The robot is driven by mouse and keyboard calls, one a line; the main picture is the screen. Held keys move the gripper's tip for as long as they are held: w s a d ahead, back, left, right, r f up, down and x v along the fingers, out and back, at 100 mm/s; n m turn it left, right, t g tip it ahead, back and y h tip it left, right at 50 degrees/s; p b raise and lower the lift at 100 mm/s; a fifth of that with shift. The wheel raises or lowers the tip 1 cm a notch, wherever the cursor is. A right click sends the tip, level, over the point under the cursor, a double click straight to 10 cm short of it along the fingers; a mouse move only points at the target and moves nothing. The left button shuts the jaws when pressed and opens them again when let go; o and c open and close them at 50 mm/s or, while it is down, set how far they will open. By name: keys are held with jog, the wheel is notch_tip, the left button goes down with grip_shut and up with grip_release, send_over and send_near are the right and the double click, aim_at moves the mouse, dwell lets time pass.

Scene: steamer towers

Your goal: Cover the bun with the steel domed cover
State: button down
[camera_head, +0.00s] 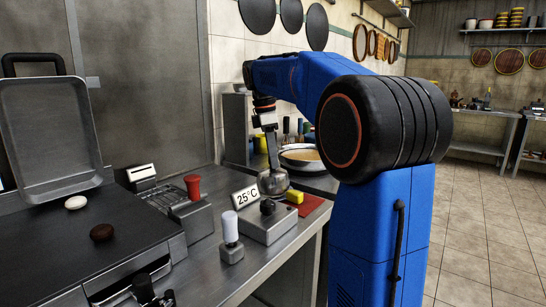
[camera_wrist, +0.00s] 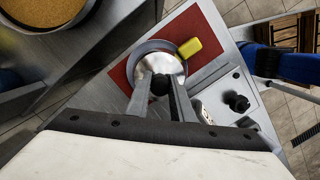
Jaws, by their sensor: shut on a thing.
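The steel domed cover (camera_head: 272,184) is at the right end of the counter, beyond the display box. In the wrist view, the shiny cover (camera_wrist: 161,64) lies between and beyond my fingertips. My gripper (camera_head: 270,164) points down from above, and its fingers (camera_wrist: 160,88) are closed on the cover's dark knob. A grey round rim shows around the cover; I cannot tell whether the cover touches it. A small white round thing (camera_head: 76,202), likely the bun, lies uncovered on the dark griddle (camera_head: 50,250) at left, far from my gripper. A brown round thing (camera_head: 101,232) lies near it.
A red mat (camera_wrist: 128,77) with a yellow piece (camera_wrist: 190,47) is by the cover.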

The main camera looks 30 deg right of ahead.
jog(key=shift+f, duration=0.2)
dwell(0.4)
jog(key=c, duration=1.5)
grip_release()
jog(key=shift+o, duration=0.2)
